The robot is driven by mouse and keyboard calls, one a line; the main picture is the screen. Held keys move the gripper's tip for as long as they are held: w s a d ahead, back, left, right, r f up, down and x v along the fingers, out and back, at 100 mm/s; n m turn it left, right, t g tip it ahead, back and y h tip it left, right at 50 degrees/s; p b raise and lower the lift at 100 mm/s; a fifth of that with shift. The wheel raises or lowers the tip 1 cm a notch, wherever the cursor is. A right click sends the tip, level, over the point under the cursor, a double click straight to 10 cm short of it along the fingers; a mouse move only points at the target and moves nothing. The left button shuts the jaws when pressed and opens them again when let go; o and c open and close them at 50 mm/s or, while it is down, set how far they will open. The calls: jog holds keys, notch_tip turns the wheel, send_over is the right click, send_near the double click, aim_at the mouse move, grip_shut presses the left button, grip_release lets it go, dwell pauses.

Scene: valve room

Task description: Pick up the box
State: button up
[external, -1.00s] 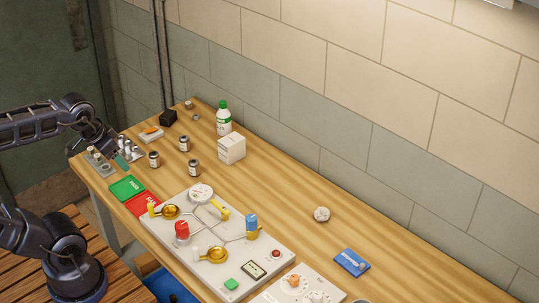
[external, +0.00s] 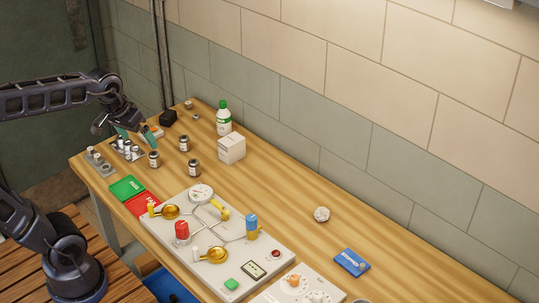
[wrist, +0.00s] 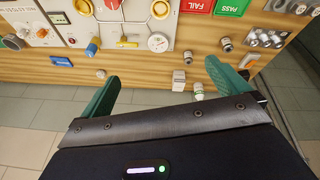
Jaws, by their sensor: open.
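A small white box (external: 232,149) stands on the wooden table near the wall, in front of a white bottle with a green cap (external: 224,117). In the wrist view the white box (wrist: 179,80) shows between the two green fingers, beyond the gripper's edge. My gripper (external: 137,137) is open and empty, above the far left part of the table, to the left of the box and apart from it. The open fingers also show in the wrist view (wrist: 163,88).
Dark-capped jars (external: 184,144) stand between my gripper and the box. A vial rack (external: 127,150) and a black block (external: 168,117) are nearby. Green (external: 127,188) and red (external: 142,204) pads and a valve panel (external: 180,238) lie nearer. Table right of the box is mostly clear.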

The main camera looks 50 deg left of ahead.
jog(key=w+a+n+g, duration=0.15)
jog(key=w+n, duration=0.25)
jog(key=w, duration=0.7)
jog(key=n+g, duration=0.2)
jog(key=n, duration=0.9)
send_over(232, 138)
jog(key=f, duration=2.2)
jog(key=shift+s+d+f, duration=0.1)
jog(key=shift+d+f, duration=0.1)
jog(key=shift+a+f, duration=0.1)
jog(key=shift+f, duration=0.35)
notch_tip(232, 138, down, 5)
jog(key=shift+s+f, duration=0.2)
jog(key=shift+f, duration=2.5)
jog(key=c, duration=1.1)
